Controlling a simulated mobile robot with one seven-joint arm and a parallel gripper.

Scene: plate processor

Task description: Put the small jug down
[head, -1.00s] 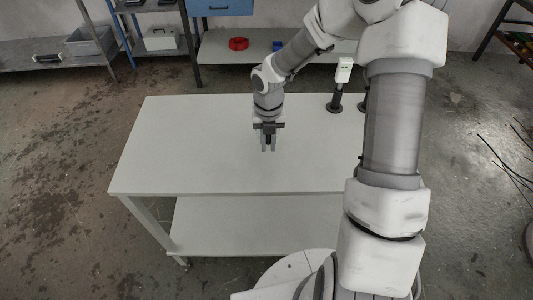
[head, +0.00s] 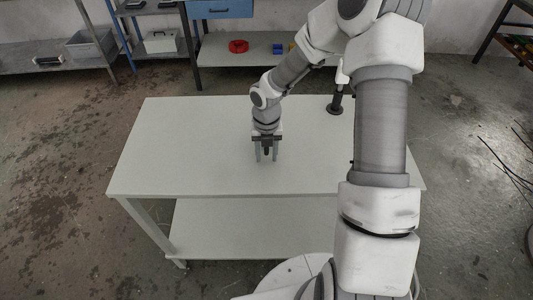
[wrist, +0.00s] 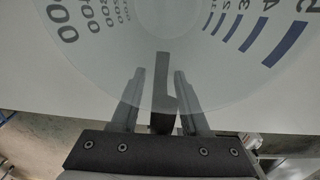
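The small jug (wrist: 185,25) is see-through, with grey and blue measuring marks, and fills the upper middle of the wrist view. Its grey handle (wrist: 163,100) lies between my gripper's two fingers (wrist: 159,72), with a gap on each side. In the head view my gripper (head: 266,158) points down low over the white table (head: 190,150), fingers spread. There the jug's clear body can hardly be made out. It seems to stand on the tabletop, but its base contact does not show clearly.
A dark stand with a white top (head: 335,105) is at the table's back right, partly behind my arm. The left and front of the tabletop are clear. Shelves with a grey bin (head: 90,42) and a red item (head: 238,46) stand behind.

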